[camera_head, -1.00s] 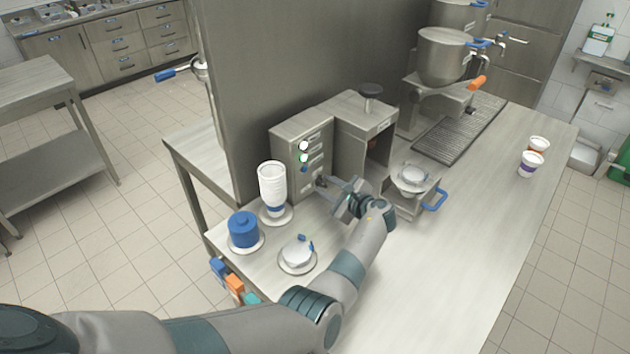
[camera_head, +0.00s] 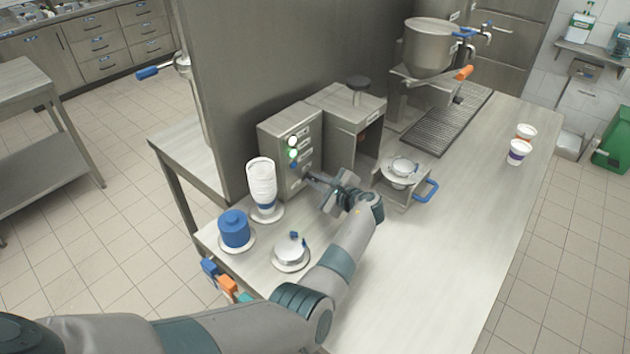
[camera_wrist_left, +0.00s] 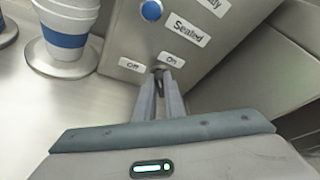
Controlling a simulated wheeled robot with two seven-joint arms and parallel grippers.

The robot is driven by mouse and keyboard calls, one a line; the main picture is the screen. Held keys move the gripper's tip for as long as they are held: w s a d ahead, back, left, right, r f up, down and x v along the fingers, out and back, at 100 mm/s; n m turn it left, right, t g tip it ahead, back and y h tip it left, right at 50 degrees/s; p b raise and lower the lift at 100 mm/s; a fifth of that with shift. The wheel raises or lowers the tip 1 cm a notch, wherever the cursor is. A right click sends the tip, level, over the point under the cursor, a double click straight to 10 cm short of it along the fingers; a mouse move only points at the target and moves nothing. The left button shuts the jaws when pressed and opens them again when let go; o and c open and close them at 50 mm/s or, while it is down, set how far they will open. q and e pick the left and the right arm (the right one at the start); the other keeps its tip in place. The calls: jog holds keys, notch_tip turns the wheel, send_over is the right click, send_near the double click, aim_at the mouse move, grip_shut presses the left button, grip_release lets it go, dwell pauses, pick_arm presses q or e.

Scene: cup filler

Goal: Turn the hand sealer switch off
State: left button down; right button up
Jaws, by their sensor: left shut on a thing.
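The hand sealer's grey control box (camera_head: 283,138) stands against the dividing wall, with a white lamp, a green glowing lamp and a blue lamp down its front. In the left wrist view, a small dark switch (camera_wrist_left: 159,72) sits low on the box's face (camera_wrist_left: 120,40), between the "Off" label (camera_wrist_left: 131,65) on the left and the "On" label (camera_wrist_left: 172,58) on the right. My left gripper (camera_head: 311,177) is at the lower front of the box, its narrow fingers (camera_wrist_left: 160,80) shut on the switch. The fingers hide most of the switch, so its exact tilt is unclear.
A white cup stack (camera_head: 262,180) stands close left of the gripper; a blue container (camera_head: 234,229) and a lidded dish (camera_head: 290,250) are nearer. The sealer tray with a blue handle (camera_head: 427,190) is right. The table's right side is clear up to two cups (camera_head: 517,151).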

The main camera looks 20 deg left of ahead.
pick_arm(q)
jog(key=n+t+b, duration=0.1)
jog(key=b, duration=0.2)
jog(key=f+n+t+b, duration=0.1)
jog(key=n+b, duration=0.1)
jog(key=shift+s+a+b, duration=0.15)
jog(key=shift+s+b, duration=0.05)
jog(key=shift+b, duration=0.2)
jog(key=shift+n+b, duration=0.3)
jog(key=shift+b, duration=0.05)
jog(key=shift+r, duration=0.15)
jog(key=c, duration=1.8)
grip_release()
jog(key=shift+c, duration=0.2)
jog(key=shift+s, duration=0.15)
